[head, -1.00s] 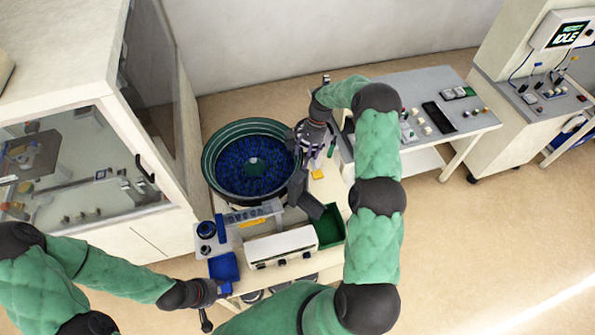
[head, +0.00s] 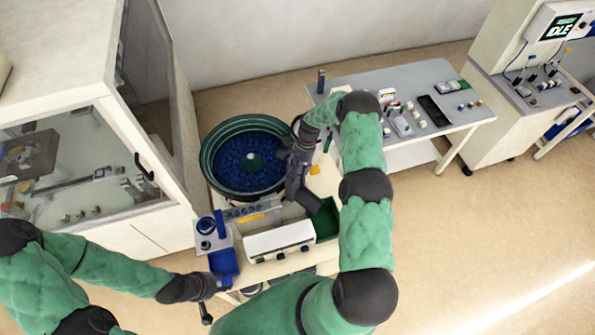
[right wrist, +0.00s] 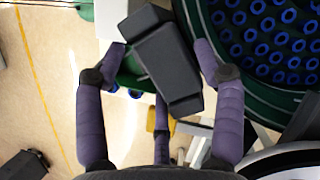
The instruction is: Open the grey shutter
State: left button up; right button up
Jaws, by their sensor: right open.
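The dark grey block-like part, which I take to be the grey shutter (head: 302,193), sits between the bowl feeder (head: 208,165) and the green bin (head: 328,222). In the right wrist view the dark grey part (right wrist: 165,62) lies tilted between my spread fingertips, across the line between them. My right gripper (head: 294,160) is open, above the feeder table beside the bowl's right rim. I cannot tell whether its fingers touch the part. My left gripper (head: 207,296) is low at the left, by the blue bin (head: 224,264); its fingers are too small to read.
A white box with knobs (head: 278,239) stands at the table's front. A side table (head: 415,85) with small parts is behind my right arm. A glazed cabinet (head: 160,215) stands at the left, and a machine with a screen (head: 562,27) at the far right.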

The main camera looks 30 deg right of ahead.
grip_shut()
jog(key=shift+r, duration=1.65)
grip_release()
jog(key=v, duration=1.2)
jog(key=shift+w+f, duration=0.1)
